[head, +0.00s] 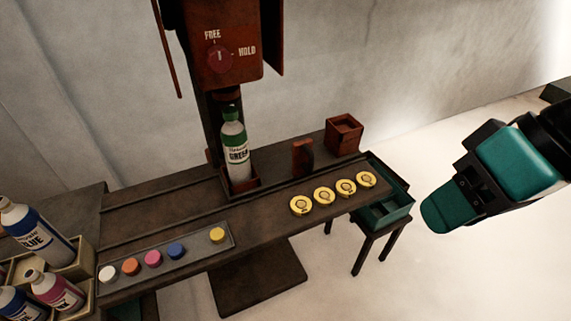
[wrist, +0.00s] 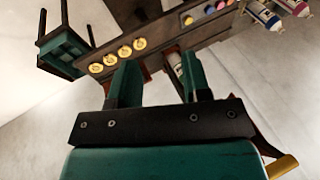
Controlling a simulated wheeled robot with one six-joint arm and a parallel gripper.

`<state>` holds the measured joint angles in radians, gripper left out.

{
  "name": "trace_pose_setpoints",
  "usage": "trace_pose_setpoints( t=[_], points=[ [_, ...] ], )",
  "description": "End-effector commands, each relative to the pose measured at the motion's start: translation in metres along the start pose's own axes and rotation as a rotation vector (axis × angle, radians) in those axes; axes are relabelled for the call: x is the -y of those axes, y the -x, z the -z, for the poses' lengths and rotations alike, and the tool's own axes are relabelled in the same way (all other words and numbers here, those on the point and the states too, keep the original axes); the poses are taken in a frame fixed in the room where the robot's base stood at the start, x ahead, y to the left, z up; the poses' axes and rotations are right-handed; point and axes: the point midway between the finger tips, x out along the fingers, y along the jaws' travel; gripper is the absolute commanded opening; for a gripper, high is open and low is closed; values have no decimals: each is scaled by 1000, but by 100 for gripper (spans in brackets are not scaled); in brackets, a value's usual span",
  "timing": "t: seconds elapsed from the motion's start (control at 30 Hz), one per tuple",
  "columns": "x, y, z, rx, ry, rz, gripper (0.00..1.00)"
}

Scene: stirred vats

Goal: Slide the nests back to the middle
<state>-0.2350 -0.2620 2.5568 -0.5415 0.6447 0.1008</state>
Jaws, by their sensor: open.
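A low red-brown open holder (head: 240,186) sits on the dark bench (head: 165,205) under the machine, with a green-labelled white bottle (head: 235,150) upright in it. A dark red upright block (head: 303,157) and a red-brown open box (head: 343,134) stand to its right along the bench's back side. I cannot tell for certain which of these holders are the nests. My gripper (head: 447,212) is beyond the bench's right end, apart from everything. In the wrist view its two teal fingers (wrist: 158,62) are spread and empty, with the bench beyond them. The fingers partly hide the bench there.
The machine (head: 212,40) has a red FREE/HOLD knob (head: 219,58). Several yellow discs (head: 324,195) lie on the bench's right part. A grey strip (head: 195,250) holds several coloured caps. A teal bin (head: 385,214) stands at the right end. Bottles in crates are at left.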

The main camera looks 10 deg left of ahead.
Motion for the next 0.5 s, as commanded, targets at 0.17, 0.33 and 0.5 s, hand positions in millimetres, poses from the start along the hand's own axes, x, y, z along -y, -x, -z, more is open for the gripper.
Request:
trace_pose_setpoints(
  t=[0.17, 0.33, 0.5],
  points=[
    [-15, -102, 28, -113, -345, 220, 44],
    [-30, -176, 69, -192, -818, 542, 44],
    [-71, -232, 107, -198, -1344, 914, 44]
  ],
)
